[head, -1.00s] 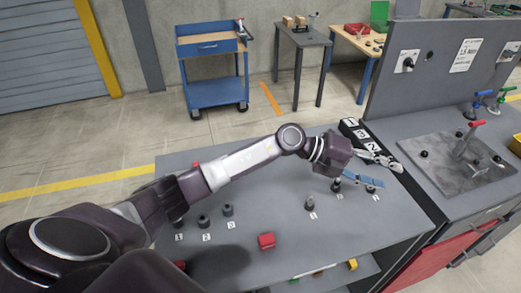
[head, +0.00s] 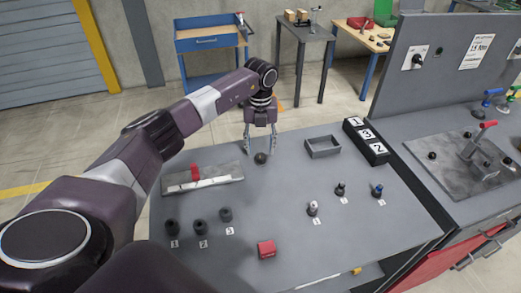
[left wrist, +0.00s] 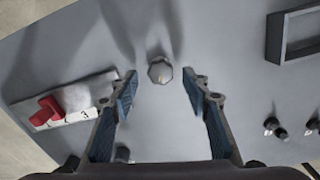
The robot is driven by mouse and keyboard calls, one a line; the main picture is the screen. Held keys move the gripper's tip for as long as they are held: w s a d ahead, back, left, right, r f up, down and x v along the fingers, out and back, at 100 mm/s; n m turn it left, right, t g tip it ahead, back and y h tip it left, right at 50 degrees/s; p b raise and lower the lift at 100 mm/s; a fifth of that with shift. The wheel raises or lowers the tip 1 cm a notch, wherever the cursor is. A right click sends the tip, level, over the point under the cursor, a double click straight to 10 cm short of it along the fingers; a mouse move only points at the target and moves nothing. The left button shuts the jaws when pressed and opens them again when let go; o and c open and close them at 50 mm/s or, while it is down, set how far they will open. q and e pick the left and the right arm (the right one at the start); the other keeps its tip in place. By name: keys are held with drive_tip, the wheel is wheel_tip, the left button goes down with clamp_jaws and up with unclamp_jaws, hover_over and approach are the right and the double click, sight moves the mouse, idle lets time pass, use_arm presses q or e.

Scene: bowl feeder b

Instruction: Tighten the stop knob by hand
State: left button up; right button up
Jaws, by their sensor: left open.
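A dark round knob (head: 261,158) stands on the grey table near its back edge. In the left wrist view the knob (left wrist: 160,72) is faceted with a small yellowish mark on top. My left gripper (head: 261,149) is open and points down above the knob. In the left wrist view the left gripper (left wrist: 159,78) has its blue-padded fingers spread wide, one to each side of the knob, with clear gaps. Whether the fingertips reach down to the knob's height I cannot tell. My right gripper is in neither view.
A pale scale plate (head: 215,183) with a red block (head: 195,174) lies left of the knob. A grey open frame (head: 322,147) and a numbered black box (head: 366,141) stand to the right. Several small dark pieces and a red block (head: 266,249) are nearer the front.

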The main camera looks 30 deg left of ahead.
sight(260, 158)
use_arm(q)
drive_tip(key=shift+f, duration=1.4)
drive_tip(key=c, duration=1.2)
